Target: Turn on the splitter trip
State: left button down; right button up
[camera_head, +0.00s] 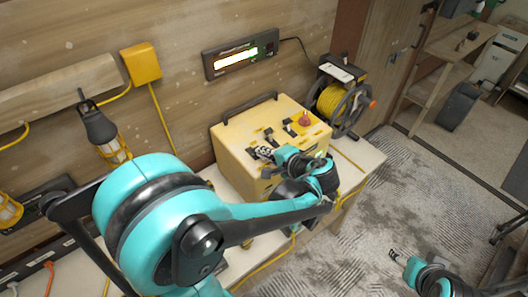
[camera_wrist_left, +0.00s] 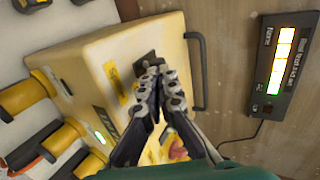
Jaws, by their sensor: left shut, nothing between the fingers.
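The splitter is a yellow box (camera_head: 237,135) on the bench, with a black handle along its back edge. The fingers partly hide the switch. My right gripper (camera_head: 396,254) is low at right, away from the box, too small to judge.
A lit display (camera_head: 240,54) is on the wooden wall behind the box. A cable reel (camera_head: 338,99) stands right of the box. Work lamps (camera_head: 100,133) and yellow cables are at left.

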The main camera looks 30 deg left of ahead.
pick_arm(q)
jog(key=shift+a+r+p, duration=0.25)
jog(key=shift+r+p, duration=0.05)
jog(key=shift+p, duration=0.2)
jog(key=shift+w+a+r+g+h+p, duration=0.2)
jog(key=shift+a+r+g+h+p, duration=0.25)
jog(key=shift+h+p, duration=0.5)
jog(key=shift+w+a+r+g+h+p, duration=0.2)
jog(key=shift+a+r+g+h+p, duration=0.3)
jog(key=shift+p, duration=0.6)
jog(key=shift+w+a+f+g+h+p, duration=0.1)
jog(key=shift+w+a+g+h+p, duration=0.2)
jog(key=shift+a+h+p, duration=0.75)
jog(key=shift+w+a+g+h, duration=0.35)
jog(key=shift+a+h, duration=0.1)
jog(key=shift+h, duration=0.65)
jog(key=shift+f, duration=0.1)
jog(key=shift+r, duration=0.25)
jog(key=shift+r+p, duration=0.5)
jog(key=shift+r, duration=0.1)
